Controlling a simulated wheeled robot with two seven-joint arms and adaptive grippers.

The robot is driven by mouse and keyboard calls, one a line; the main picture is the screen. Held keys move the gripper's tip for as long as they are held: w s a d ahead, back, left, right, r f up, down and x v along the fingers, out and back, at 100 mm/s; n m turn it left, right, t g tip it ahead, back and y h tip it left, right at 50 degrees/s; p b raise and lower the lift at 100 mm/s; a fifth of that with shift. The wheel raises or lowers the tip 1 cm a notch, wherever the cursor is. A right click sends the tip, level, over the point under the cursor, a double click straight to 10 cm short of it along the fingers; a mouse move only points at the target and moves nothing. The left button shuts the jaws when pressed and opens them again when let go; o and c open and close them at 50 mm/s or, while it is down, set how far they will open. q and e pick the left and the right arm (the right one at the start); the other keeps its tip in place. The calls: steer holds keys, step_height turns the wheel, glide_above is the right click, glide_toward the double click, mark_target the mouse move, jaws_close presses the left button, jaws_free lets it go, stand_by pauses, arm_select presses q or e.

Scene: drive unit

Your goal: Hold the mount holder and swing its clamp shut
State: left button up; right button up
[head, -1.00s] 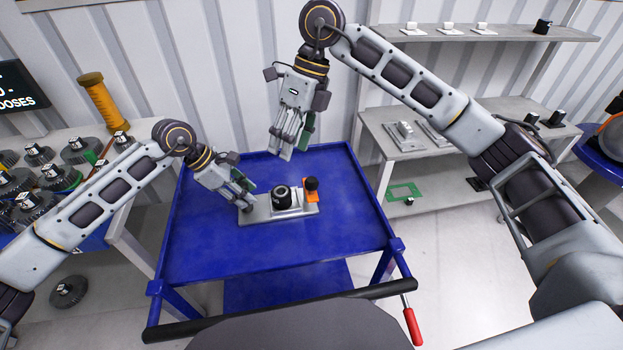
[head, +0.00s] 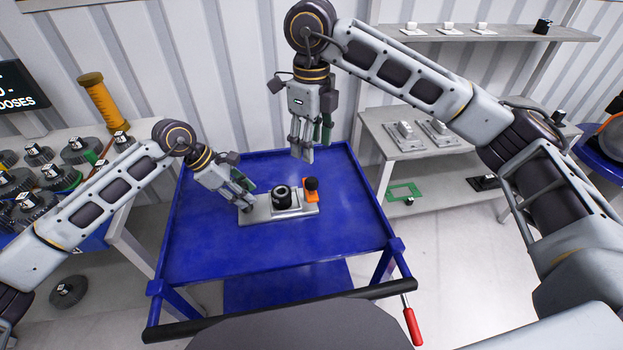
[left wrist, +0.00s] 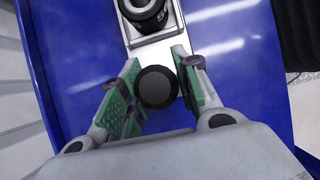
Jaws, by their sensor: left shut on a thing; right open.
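The mount holder (head: 256,215) is a grey metal plate lying flat on the blue cart. A black ring-shaped part (head: 281,198) stands on its middle. An orange piece with a black knob (head: 311,190), apparently the clamp, is at its right end. My left gripper (head: 246,204) is shut on the holder's left end; in the left wrist view the fingers (left wrist: 157,92) flank a round black knob there, and the black ring (left wrist: 146,12) shows beyond. Whether the fingers press the knob or the plate is hard to tell. My right gripper (head: 302,152) is open and empty, pointing down above the cart's back edge, behind the holder.
The blue cart top (head: 220,255) is clear around the holder and has a raised rim. A black handle bar (head: 280,313) runs along its front. A shelf table (head: 420,145) stands at right, and a table with several gears (head: 75,150) at left.

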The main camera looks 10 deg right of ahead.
mark_target(312, 180)
steer(key=shift+f, duration=5.8)
jaws_close()
